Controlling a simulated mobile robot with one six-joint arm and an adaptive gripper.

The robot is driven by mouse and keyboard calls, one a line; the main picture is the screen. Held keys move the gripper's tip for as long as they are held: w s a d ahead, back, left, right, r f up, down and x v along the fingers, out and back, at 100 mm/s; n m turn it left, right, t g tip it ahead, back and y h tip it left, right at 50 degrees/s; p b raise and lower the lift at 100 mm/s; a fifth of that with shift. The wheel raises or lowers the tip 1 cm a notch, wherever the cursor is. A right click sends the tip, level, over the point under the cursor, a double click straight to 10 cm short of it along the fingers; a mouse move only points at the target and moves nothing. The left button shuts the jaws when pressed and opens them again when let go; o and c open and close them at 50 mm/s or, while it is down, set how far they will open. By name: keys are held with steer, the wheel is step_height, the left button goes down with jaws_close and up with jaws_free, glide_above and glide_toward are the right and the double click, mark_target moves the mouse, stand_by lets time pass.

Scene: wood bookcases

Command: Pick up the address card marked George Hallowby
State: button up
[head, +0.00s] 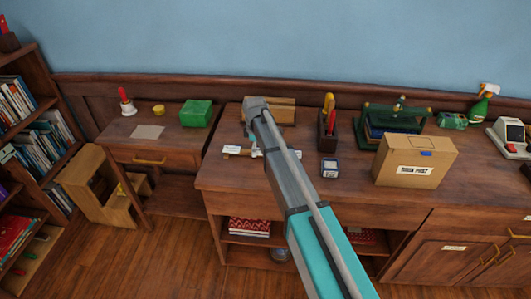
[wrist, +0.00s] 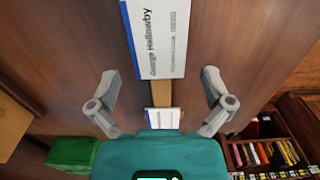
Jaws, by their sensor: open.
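The address card (wrist: 158,38) marked George Hallowby shows in the wrist view at the top centre, white with a blue edge, its top cut off by the frame. My gripper (wrist: 160,76) is open and empty, its two fingers spread on either side below the card's near end. A second white card (wrist: 163,118) lies lower, between the fingers, partly hidden by my gripper; its name is not readable. In the head view a white card (head: 236,150) shows left of my arm on the desk; I cannot tell which one it is.
A green box (head: 196,113) sits on the side table at left. A wooden holder (head: 282,110) stands behind my arm. A pen holder (head: 328,128), an ink pot (head: 329,168) and a cardboard box (head: 415,160) stand to the right. The front left of the desk is clear.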

steer(key=c, duration=0.8)
steer(key=shift+r, duration=0.2)
step_height(320, 180, up, 2)
steer(key=p, duration=0.2)
steer(key=shift+r+p, duration=0.1)
steer(key=shift+p, duration=0.25)
steer(key=s+d+r+p, duration=0.4)
steer(key=s+r+p, duration=0.7)
steer(key=s, duration=0.2)
steer(key=shift+s, duration=0.2)
